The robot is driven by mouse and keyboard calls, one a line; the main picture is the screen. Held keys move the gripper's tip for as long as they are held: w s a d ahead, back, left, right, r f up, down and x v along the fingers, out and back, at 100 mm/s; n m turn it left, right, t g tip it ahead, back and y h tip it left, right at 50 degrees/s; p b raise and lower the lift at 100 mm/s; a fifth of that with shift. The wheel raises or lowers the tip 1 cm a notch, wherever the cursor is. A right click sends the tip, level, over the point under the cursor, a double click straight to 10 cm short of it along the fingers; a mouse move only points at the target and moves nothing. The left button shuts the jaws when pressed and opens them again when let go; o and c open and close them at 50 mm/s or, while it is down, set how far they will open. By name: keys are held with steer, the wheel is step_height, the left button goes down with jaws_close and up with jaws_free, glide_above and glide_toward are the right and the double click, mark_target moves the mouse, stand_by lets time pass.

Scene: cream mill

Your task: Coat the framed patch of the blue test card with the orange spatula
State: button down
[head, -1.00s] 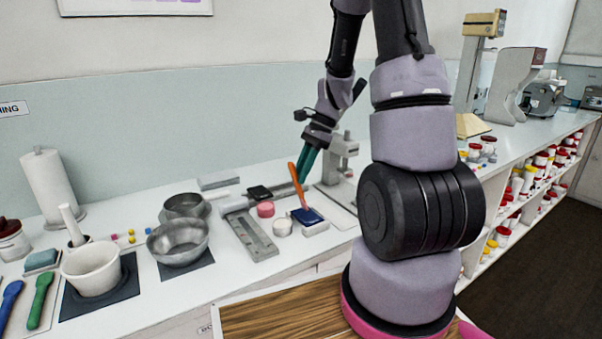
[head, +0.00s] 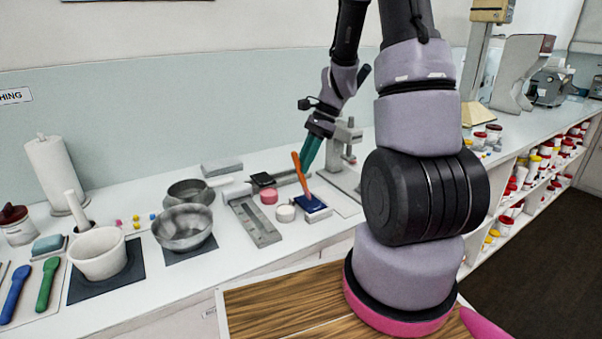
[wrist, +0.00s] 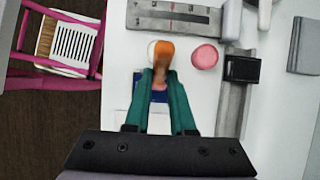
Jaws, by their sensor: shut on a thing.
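The orange spatula (head: 300,172) stands steeply tilted, its lower end over the blue test card (head: 316,206). Whether its tip touches the card cannot be told. The card lies on a pale block at the front of the bench. My gripper (head: 306,166) has teal fingers shut on the spatula. In the wrist view my gripper (wrist: 162,100) has the orange spatula (wrist: 163,50) between its fingers. A little of the blue card (wrist: 160,96) shows there; the fingers and spatula hide most of it. The framed patch is not clear.
A white round jar (head: 285,213) stands just left of the card and a pink one (head: 269,196) behind it. A grey slotted plate (head: 254,223) lies further left, near metal bowls (head: 183,228). A grey stand (head: 347,145) rises behind my gripper.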

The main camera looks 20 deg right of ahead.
steer(key=shift+f, duration=0.35)
stand_by(0.5)
steer(key=shift+s, duration=0.15)
steer(key=shift+w+r, duration=0.1)
steer(key=shift+w, duration=0.3)
stand_by(5.6)
steer(key=shift+r, duration=2)
